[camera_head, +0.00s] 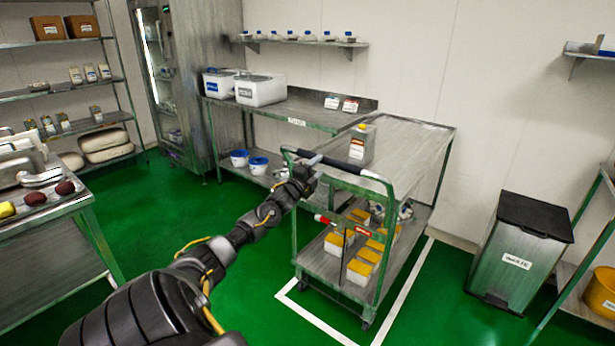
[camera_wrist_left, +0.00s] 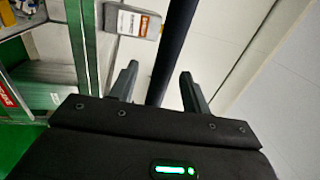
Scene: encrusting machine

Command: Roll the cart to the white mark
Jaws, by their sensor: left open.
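The metal cart (camera_head: 410,150) with green posts stands right of centre in the head view, with a jug on top and yellow-lidded tubs on its lower shelf. Its handle (camera_head: 345,166) has a dark bar, which also shows in the left wrist view (camera_wrist_left: 173,50). My left gripper (camera_head: 312,170) is at the handle. In the left wrist view its two fingers (camera_wrist_left: 160,88) are apart, with the bar passing between them; I cannot tell whether they touch it. The white mark (camera_head: 318,322) is a line on the green floor, showing around the cart's front and right side.
A steel bench (camera_head: 300,112) with white bins stands behind the cart's left. A grey bin (camera_head: 520,245) stands to the right, beside a rack with a yellow tub (camera_head: 601,292). A table (camera_head: 45,225) is at left. Green floor is clear between the table and cart.

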